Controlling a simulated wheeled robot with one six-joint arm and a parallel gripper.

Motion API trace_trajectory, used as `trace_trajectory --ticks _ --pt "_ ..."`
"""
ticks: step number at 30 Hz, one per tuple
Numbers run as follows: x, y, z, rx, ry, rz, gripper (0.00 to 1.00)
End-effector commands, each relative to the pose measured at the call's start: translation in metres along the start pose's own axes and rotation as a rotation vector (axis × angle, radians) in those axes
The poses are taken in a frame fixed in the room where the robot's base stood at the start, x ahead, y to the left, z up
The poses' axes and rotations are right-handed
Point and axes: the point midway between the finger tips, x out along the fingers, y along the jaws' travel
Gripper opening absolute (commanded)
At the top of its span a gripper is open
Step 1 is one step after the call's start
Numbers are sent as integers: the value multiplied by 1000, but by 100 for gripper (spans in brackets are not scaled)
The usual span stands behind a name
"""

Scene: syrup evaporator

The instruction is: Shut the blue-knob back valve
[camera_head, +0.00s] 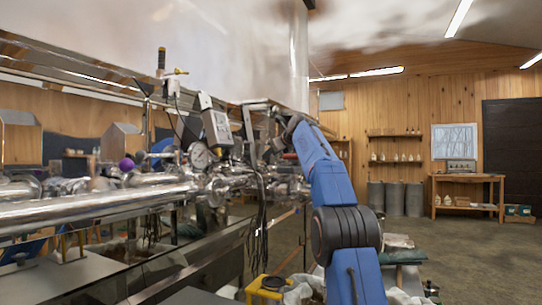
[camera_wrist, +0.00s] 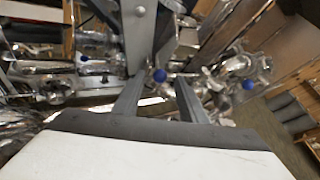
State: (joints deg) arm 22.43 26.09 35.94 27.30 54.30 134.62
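In the wrist view, my gripper (camera_wrist: 158,88) has its two grey fingers spread apart, with a clear gap between them. A round blue knob (camera_wrist: 160,75) shows in line with this gap, at or just beyond the fingertips. I see no finger touching it, and its depth is hard to judge. A second blue knob (camera_wrist: 248,84) is to the right on shiny metal fittings. A small blue spot (camera_wrist: 84,58) shows at the left on the pipework. In the head view, my blue arm reaches up to the fittings, and the fingers cannot be made out among them.
Shiny pipes (camera_head: 95,205) run along the evaporator at the left, with a purple knob (camera_head: 127,164) and a round gauge (camera_head: 199,156). Dark cables (camera_head: 258,215) hang close beside my arm. A grey post (camera_wrist: 138,35) stands close by in the wrist view. The floor (camera_head: 470,255) at the right is open.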

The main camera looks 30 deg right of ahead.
Motion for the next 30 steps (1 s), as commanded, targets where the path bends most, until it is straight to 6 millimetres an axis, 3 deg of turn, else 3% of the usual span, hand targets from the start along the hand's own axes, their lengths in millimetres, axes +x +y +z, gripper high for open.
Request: trace_trajectory --ticks 13,18,30 --pt "7 0 0 1 0 0 38" --pt "7 0 0 1 0 0 0" --pt "-6 -11 -8 -2 -3 7 0"
